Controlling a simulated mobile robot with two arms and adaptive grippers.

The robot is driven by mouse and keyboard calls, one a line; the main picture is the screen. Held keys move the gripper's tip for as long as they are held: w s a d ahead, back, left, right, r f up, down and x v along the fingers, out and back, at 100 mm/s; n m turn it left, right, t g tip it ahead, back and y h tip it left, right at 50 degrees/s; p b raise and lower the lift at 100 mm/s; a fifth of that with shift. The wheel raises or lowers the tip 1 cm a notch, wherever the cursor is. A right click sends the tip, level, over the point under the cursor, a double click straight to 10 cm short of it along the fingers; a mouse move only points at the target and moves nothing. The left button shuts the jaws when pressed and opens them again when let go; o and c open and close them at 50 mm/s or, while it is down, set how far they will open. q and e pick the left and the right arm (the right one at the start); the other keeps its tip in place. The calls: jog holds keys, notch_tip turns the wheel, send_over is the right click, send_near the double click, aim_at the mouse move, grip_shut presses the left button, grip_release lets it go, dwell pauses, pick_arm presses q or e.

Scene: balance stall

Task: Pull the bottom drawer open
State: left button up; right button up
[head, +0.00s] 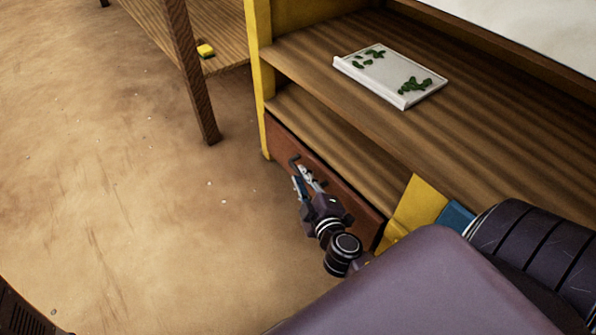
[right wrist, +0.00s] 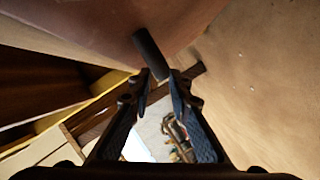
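The bottom drawer (head: 345,192) has a reddish-brown front, low in the yellow-framed wooden stall. It looks about flush with the yellow post at its left end. Its dark bar handle (head: 292,160) sticks out from the front and also shows in the right wrist view (right wrist: 149,50). My right gripper (head: 305,178) is at the handle. In the right wrist view, the handle's near end lies between the fingertips (right wrist: 160,82). The fingers are part-way apart, and I cannot tell whether they press on the bar. My left gripper is not in view.
A shelf (head: 480,125) above the drawer carries a white board (head: 385,80) with green bits. A yellow panel (head: 419,203) and a blue piece (head: 456,217) stand at the drawer's right end. A wooden table leg (head: 192,80) stands to the left. The sandy floor before the drawer is clear.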

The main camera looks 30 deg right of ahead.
jog(key=shift+b+x, duration=0.4)
jog(key=shift+x, duration=1.55)
jog(key=shift+c, duration=0.7)
grip_shut()
